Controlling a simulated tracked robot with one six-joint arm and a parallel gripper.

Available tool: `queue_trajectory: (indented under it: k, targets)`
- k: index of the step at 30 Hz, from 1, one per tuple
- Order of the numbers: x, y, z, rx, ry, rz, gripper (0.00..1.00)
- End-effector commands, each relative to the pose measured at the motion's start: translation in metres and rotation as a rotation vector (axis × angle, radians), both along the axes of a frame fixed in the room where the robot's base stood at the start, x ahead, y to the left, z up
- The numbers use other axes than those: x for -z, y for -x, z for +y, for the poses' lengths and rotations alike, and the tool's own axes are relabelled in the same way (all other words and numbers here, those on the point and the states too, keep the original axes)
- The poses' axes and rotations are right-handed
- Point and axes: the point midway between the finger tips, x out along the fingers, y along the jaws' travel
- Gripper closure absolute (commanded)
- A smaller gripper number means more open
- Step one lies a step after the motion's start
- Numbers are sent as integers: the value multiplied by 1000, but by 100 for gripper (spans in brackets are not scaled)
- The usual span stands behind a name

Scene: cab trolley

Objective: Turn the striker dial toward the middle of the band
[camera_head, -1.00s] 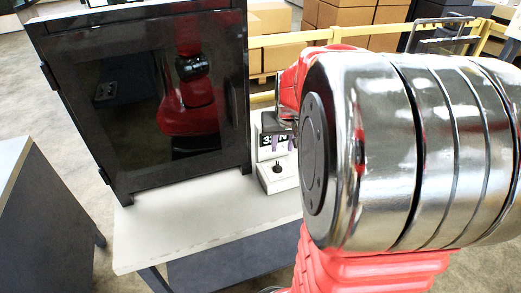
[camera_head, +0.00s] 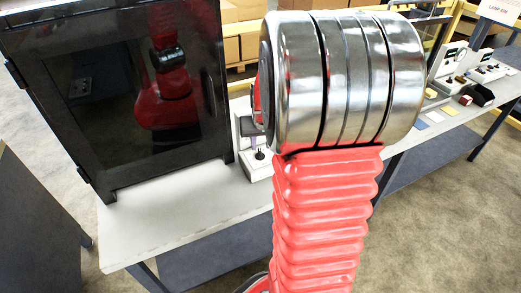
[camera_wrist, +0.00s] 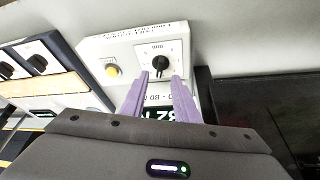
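A black dial (camera_wrist: 160,66) with a scale plate sits on a white panel box (camera_wrist: 200,42) in the wrist view. I take it for the striker dial. The box also shows in the head view (camera_head: 258,172), partly behind my arm. My gripper (camera_wrist: 160,76) has two purple fingers spread apart, pointing at the dial. Their tips are just below it, to its left and right. I cannot tell whether they touch it. Below the dial a dark display (camera_wrist: 160,114) with pale digits shows between the fingers. My gripper hides part of it, so I cannot read it surely.
A yellow button (camera_wrist: 112,70) is left of the dial. Another unit with black knobs (camera_wrist: 37,63) stands further left. A large dark cabinet (camera_head: 115,90) stands beside the panel on the grey bench (camera_head: 170,215). More units and boxes (camera_head: 455,85) sit along the right bench.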

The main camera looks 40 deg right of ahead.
Motion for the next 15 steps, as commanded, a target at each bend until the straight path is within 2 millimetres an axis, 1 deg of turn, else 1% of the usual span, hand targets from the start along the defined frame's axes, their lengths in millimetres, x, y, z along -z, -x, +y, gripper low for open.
queue_trajectory:
  k: [1,9,15]
  targets:
    - [7,-2,-1,0,-1,2,72]
    - [36,-12,-8,0,-1,2,72]
    - [49,-17,-11,0,0,0,72]
